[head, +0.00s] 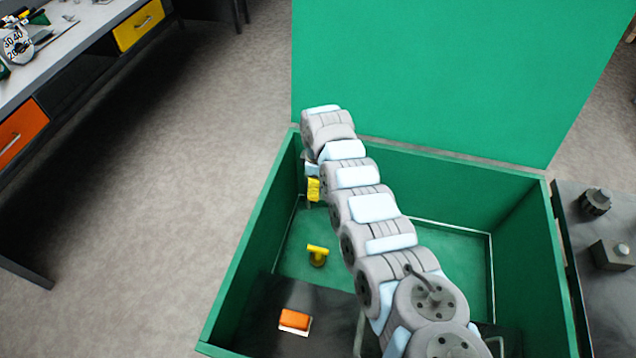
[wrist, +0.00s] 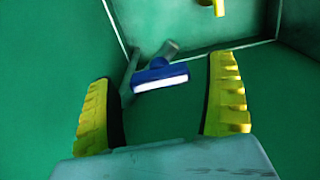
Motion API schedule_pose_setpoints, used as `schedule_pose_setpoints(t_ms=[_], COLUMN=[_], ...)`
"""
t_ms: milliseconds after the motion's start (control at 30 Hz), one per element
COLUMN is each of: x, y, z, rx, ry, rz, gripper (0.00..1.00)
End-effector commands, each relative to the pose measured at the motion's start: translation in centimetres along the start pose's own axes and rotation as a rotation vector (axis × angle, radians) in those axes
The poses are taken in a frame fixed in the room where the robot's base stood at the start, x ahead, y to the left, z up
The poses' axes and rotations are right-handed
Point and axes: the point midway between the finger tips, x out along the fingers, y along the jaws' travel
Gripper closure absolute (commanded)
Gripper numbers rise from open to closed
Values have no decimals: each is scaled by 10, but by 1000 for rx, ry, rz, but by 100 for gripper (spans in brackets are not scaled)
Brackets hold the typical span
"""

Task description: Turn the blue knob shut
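The blue knob (wrist: 160,75) shows in the wrist view as a T-shaped handle with a pale lower edge on a grey stem, which stands out from a green wall. My gripper (wrist: 161,72) is open, with its two yellow fingers wide apart. The knob appears in the gap between the fingertips, and neither finger seems to touch it. I cannot tell how far beyond the tips it lies. In the head view my gripper (head: 313,188) is at the left wall inside the green box, and the blue knob is hidden there.
A yellow knob (head: 317,256) stands in the green box (head: 440,165); it also shows in the wrist view (wrist: 218,6). An orange block (head: 294,320) sits on a dark surface at the box's front left. The raised green lid (head: 450,70) stands behind. A workbench (head: 70,45) is at far left.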

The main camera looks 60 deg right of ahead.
Motion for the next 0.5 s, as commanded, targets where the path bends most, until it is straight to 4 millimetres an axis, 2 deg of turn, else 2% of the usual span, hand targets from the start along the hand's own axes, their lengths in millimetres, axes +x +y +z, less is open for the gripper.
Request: schedule_pose_setpoints(t_ms=[33,200,233,500], x=[0,0,0,-2], y=[0,0,0,0], z=[0,0,0,-1], rx=[0,0,0,20], ry=[0,0,0,0], rz=[0,0,0,0], gripper=[23,72,78,78])
